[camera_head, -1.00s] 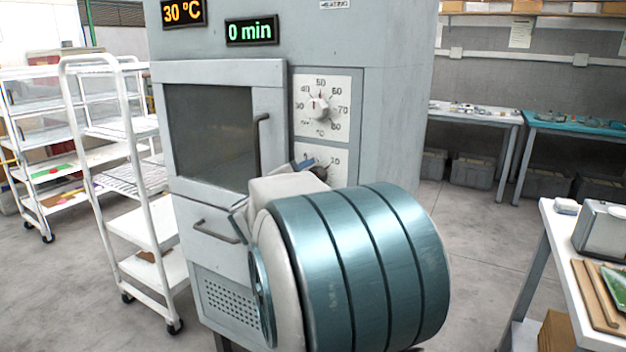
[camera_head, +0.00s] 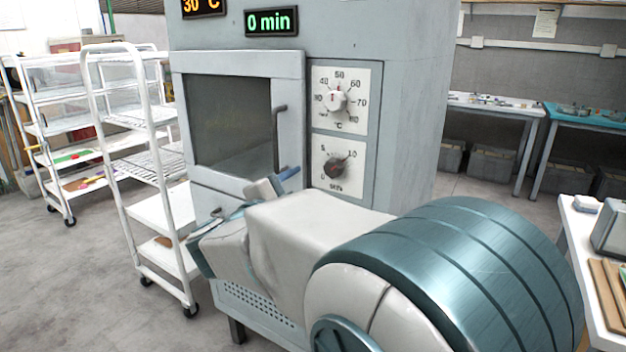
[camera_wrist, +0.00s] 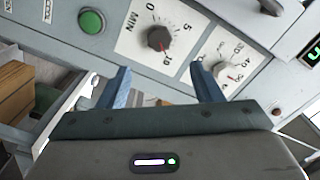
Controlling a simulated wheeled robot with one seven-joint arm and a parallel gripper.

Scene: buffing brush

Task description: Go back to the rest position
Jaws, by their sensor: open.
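My gripper (camera_wrist: 165,85) is open in the wrist view, with two blue fingers apart and nothing between them. In the head view one blue fingertip (camera_head: 289,174) shows in front of the grey oven (camera_head: 410,110), left of its lower dial; the rest of the gripper is mostly hidden by my arm. The lower dial (camera_head: 335,168) has a dark knob turned toward 10.
The oven door (camera_head: 235,115) is shut, with a vertical handle. A white rack cart (camera_head: 165,212) stands left of the oven. A white table (camera_head: 590,240) with boards stands at the right. Open floor (camera_head: 485,195) lies behind it.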

